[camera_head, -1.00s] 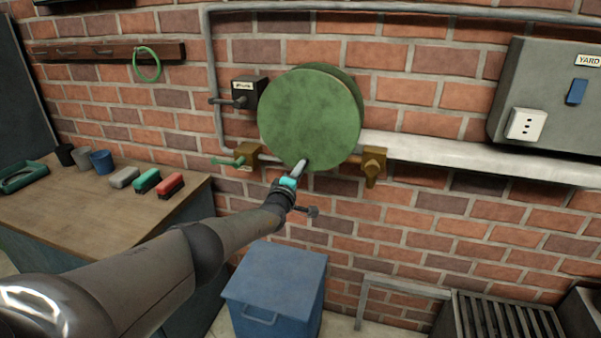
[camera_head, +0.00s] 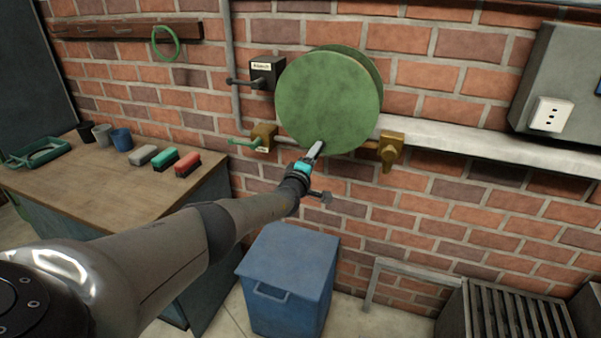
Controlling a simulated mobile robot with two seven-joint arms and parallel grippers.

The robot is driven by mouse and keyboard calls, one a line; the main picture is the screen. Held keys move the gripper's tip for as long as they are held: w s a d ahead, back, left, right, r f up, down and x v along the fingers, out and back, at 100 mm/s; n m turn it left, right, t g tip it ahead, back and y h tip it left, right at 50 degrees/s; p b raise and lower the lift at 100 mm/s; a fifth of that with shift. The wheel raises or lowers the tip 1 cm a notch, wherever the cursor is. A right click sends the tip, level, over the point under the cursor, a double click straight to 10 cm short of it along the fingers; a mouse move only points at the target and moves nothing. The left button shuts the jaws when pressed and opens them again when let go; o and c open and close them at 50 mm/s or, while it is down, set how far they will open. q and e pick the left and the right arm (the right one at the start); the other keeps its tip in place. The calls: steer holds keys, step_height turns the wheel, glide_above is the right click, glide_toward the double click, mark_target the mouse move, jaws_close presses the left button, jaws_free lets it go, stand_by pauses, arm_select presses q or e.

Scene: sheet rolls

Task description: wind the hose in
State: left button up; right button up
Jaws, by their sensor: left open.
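The hose reel shows as a large green round disc (camera_head: 330,98) on the brick wall. My left gripper (camera_head: 317,150) is at the lower edge of the disc, in front of it; its jaws are open, seen nearly edge-on. I cannot tell whether it touches the disc. The wrist hides part of the wall and pipe below the reel. No crank handle on the disc face is clearly visible, and I see no length of hose hanging from the reel. My right gripper is not in view.
Brass valves stand left (camera_head: 263,137) and right (camera_head: 391,149) of the reel, close to my gripper. A black lever box (camera_head: 266,72) is at upper left. A blue bin (camera_head: 290,275) stands below. A workbench (camera_head: 100,190) with brushes and cups is at left.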

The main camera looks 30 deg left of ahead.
arm_select(q)
steer(key=p+v, duration=1)
steer(key=v, duration=0.4)
steer(key=shift+s, duration=0.2)
steer(key=shift+d+r, duration=0.1)
